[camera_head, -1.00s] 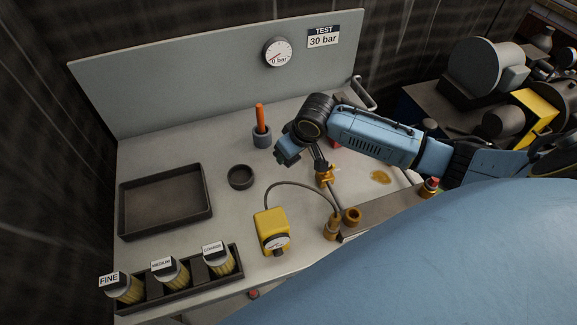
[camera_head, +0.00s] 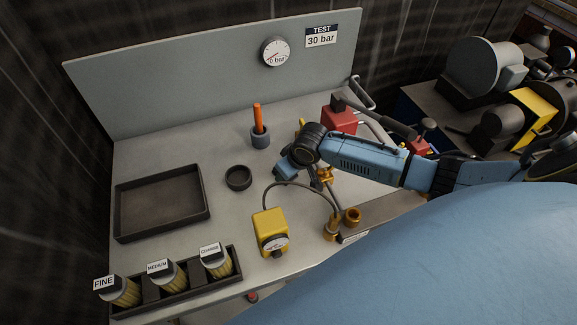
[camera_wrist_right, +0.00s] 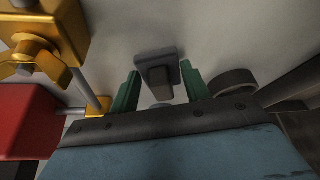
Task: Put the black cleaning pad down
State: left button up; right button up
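The black cleaning pad (camera_wrist_right: 156,55) shows in the right wrist view as a dark grey block with a narrower grip, over or on the pale bench top; whether it touches the bench cannot be told. My right gripper (camera_wrist_right: 160,69) has its two green fingers apart, one on each side of the pad's grip, with a visible gap on both sides. In the head view my right wrist hides the pad and the fingertips. My left gripper is not in view.
A black ring-shaped dish (camera_head: 238,177) stands left of my right gripper. Free bench lies near the dish.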

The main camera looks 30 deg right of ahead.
jog(key=o, duration=0.4)
jog(key=shift+c, duration=0.2)
jog(key=p+v, duration=0.2)
jog(key=v, duration=1)
jog(key=shift+r, duration=0.2)
